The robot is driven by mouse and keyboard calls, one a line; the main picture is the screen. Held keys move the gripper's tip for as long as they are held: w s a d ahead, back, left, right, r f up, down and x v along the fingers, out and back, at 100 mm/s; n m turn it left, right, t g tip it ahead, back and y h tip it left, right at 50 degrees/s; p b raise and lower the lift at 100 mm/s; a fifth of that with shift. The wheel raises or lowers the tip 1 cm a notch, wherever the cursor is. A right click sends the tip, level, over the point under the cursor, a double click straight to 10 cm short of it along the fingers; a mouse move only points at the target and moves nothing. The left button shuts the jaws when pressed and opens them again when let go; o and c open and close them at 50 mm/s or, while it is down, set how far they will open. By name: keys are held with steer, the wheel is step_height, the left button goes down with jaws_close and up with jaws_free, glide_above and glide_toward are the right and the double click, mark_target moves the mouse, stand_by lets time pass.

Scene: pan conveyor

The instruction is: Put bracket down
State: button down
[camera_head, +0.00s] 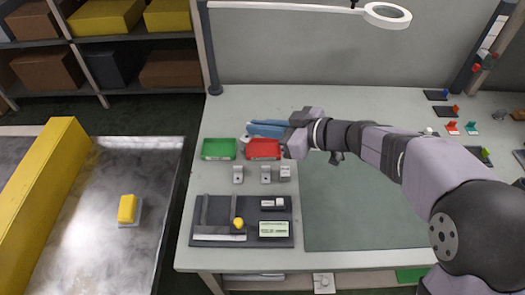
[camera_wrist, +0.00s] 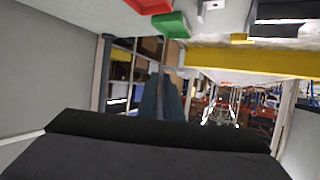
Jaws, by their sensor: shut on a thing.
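My gripper (camera_head: 250,128) points left above the back of the table, its blue fingers close together over the far edge of the red tray (camera_head: 263,155). The fingers also show in the wrist view (camera_wrist: 160,98), close together and pointing away from the camera. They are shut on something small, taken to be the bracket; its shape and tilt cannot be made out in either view. Three small grey metal pieces (camera_head: 265,174) stand in a row on the table just in front of the trays; I cannot tell whether they are brackets.
A green tray (camera_head: 218,149) sits left of the red one. A dark fixture board (camera_head: 215,240) with a yellow knob (camera_head: 238,223) lies at the front. A yellow block (camera_head: 127,208) is on the conveyor (camera_head: 90,240). The green mat (camera_head: 350,225) is clear; a ring lamp (camera_head: 387,15) hangs above.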

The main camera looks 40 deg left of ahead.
steer(key=w+f+m+t, duration=0.1)
steer(key=w+m+t, duration=0.2)
steer(key=w, duration=0.3)
steer(key=shift+s+a+f+b, duration=0.1)
steer(key=shift+f+b, duration=0.3)
steer(key=shift+f, duration=2.15)
steer(key=shift+s+a+f+b, duration=0.1)
steer(key=shift+f+b, duration=0.3)
steer(key=shift+f, duration=2.15)
steer(key=shift+d+f, duration=0.1)
steer(key=shift+f, duration=0.05)
steer(key=c, duration=2.2)
jaws_free()
steer(key=shift+r, duration=0.2)
steer(key=v, duration=1.2)
steer(key=shift+s+f, duration=0.1)
steer(key=shift+f, duration=0.1)
